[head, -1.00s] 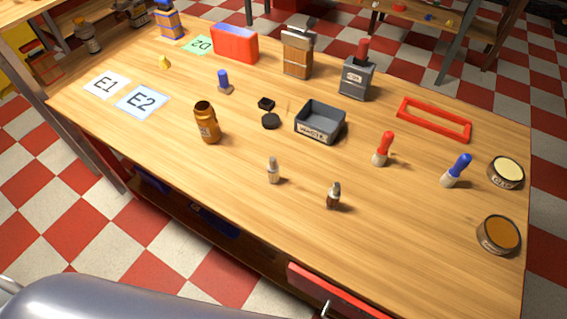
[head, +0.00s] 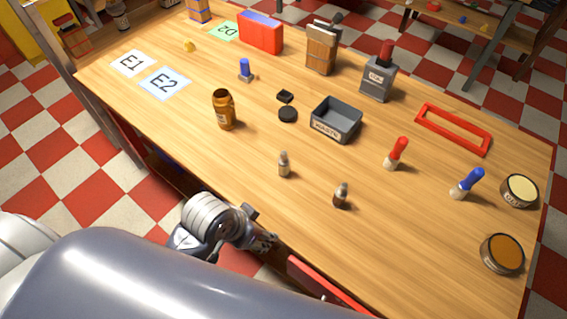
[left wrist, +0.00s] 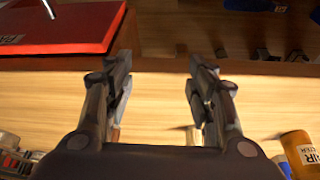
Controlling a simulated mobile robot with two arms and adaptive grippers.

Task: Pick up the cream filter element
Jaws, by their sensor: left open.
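No piece is clearly readable as the cream filter element. An amber jar (head: 224,110) stands farther left; in the left wrist view an orange container (left wrist: 300,155) bears a partly readable "AIR" label. My left gripper (head: 264,241) is at the front edge, below and left of the pale piece. In the left wrist view its fingers (left wrist: 200,88) are apart with nothing held. My right gripper is out of view.
A red drawer (left wrist: 62,28) juts out at the front. A grey waste bin (head: 336,120), red-handled tool (head: 396,153), blue-handled tool (head: 467,184), cream-topped tin (head: 520,190) and brown-topped tin (head: 502,254) stand on the wooden table (head: 240,165). The front middle is mostly clear.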

